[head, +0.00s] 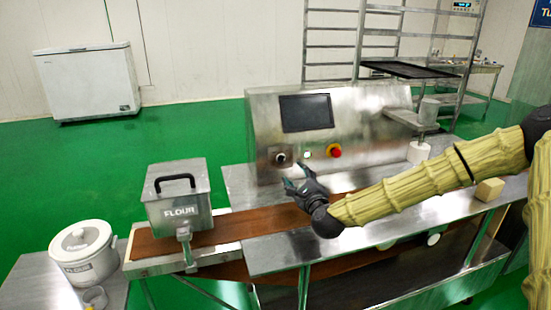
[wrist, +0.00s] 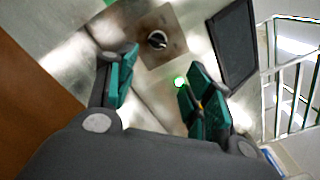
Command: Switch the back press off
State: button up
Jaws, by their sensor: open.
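The steel encrusting machine (head: 370,112) stands on the worktable with a control panel on its front. A black rotary knob (head: 281,158) on a square plate sits at the panel's left; it also shows in the wrist view (wrist: 157,41). To its right are a lit green light (head: 307,155) and a red button on a yellow base (head: 334,151). The green light also glows in the wrist view (wrist: 179,82). My gripper (head: 297,178) is open and empty, in front of and below the knob, apart from it. In the wrist view the knob lies beyond the fingertips. No label for the back press is readable.
A dark screen (head: 306,113) is above the controls. A brown conveyor belt (head: 230,222) runs in front, with a flour box (head: 180,197) at its left. A white pot (head: 84,254) stands further left. A tan block (head: 489,189) is on the table at right, near my arm.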

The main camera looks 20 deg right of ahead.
aim_at(282, 161)
jog(key=w, duration=0.3)
jog(key=w+a, duration=0.1)
jog(key=w, duration=0.5)
jog(key=shift+w+a, duration=0.25)
jog(key=shift+a, duration=0.05)
jog(key=shift+w+d+r, duration=0.1)
jog(key=shift+w, duration=0.5)
